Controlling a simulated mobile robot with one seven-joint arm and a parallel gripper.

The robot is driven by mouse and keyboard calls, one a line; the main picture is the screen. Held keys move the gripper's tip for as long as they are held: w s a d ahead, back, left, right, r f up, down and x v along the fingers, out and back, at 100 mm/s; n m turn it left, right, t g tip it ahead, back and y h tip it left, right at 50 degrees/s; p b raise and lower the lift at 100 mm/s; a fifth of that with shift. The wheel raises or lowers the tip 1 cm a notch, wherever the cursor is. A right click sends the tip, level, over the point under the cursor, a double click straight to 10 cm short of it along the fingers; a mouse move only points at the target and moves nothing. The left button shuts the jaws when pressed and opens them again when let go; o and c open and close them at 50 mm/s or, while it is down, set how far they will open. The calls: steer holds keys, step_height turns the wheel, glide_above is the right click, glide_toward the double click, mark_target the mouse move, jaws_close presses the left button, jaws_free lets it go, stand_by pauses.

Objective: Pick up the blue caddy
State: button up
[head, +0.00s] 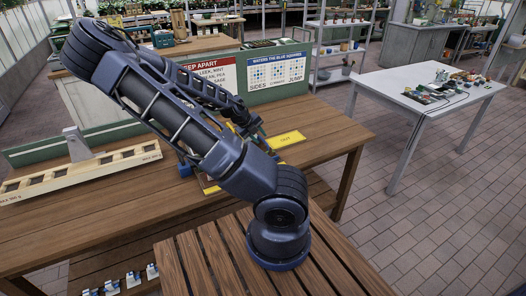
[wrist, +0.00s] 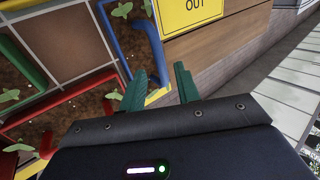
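In the wrist view, the blue caddy (wrist: 154,40) shows as a blue frame at the top centre, with dark soil and green seedlings inside. My gripper (wrist: 160,88) has its two green fingers apart. The blue caddy's right side runs down toward the gap between the fingertips; I cannot tell whether they touch it. A green-framed caddy (wrist: 34,60) and a red-framed caddy (wrist: 60,98) lie to the left. In the head view, my arm hides the gripper and most of the caddies; only bits of blue show beside it.
A yellow sign reading OUT (wrist: 195,12) lies just right of the blue caddy; it also shows in the head view (head: 285,139). The wooden table (head: 330,128) has free room at its right. A wooden rack (head: 95,172) stands at left. A white table (head: 405,90) stands beyond.

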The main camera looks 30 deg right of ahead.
mark_target(263, 140)
steer(key=shift+x, duration=2.35)
steer(key=shift+s, duration=0.1)
jaws_close()
